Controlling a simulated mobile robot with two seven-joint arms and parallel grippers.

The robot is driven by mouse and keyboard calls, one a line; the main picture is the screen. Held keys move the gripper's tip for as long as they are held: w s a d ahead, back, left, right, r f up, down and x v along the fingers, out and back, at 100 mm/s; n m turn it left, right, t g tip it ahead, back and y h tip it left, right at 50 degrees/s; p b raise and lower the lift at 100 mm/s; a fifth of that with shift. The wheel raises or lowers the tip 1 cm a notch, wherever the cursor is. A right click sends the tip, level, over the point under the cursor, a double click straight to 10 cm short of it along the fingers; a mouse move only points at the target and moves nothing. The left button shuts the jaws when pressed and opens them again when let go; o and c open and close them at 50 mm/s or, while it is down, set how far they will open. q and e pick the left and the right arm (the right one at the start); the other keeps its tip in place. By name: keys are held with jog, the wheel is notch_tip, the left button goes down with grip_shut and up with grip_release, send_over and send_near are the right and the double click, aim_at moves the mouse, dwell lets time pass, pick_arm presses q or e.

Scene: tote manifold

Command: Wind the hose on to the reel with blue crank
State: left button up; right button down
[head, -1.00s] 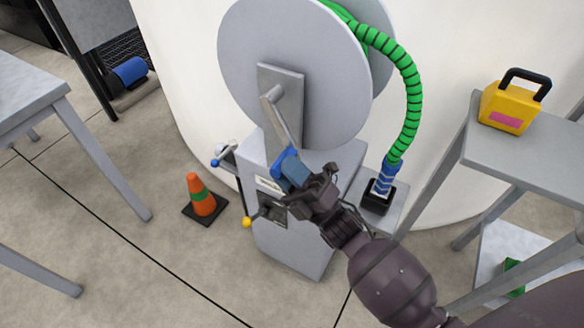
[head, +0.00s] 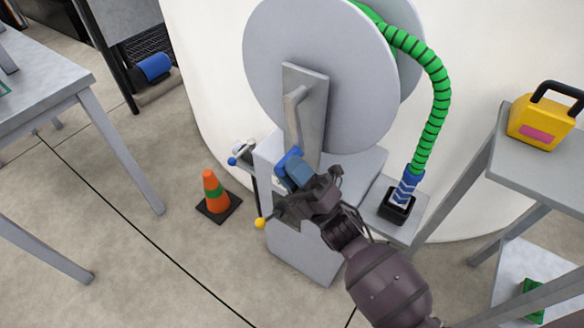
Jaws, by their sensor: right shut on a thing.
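The reel (head: 335,70) has large grey discs and stands on a grey cabinet in the upper middle of the head view. The green ribbed hose (head: 436,100) runs over the top of the reel and curves down at the right to a blue end fitting (head: 408,186) in a black base. The crank arm (head: 293,112) hangs downward from the hub, with its blue handle (head: 287,160) at the lower end. My right gripper (head: 299,175) is shut on the blue crank handle; its fingers partly hide the handle. My left gripper is out of view.
An orange cone (head: 212,192) stands on the floor left of the cabinet. Levers with a blue knob (head: 232,161) and a yellow knob (head: 260,223) stick out from the cabinet. A yellow case (head: 540,125) sits on the right table (head: 530,173). Another table (head: 50,104) is at left.

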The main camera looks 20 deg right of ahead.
jog(key=c, duration=0.9)
grip_release()
jog(key=shift+f, duration=0.15)
pick_arm(q)
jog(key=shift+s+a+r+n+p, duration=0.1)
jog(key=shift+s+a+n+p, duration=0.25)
jog(key=shift+p, duration=0.7)
pick_arm(e)
jog(key=s+d, duration=0.8)
jog(key=s, duration=0.2)
jog(key=shift+f, duration=0.35)
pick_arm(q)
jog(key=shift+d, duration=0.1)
pick_arm(e)
jog(key=shift+s+f+h, duration=0.1)
jog(key=shift+s+h, duration=0.05)
jog(key=shift+h, duration=0.15)
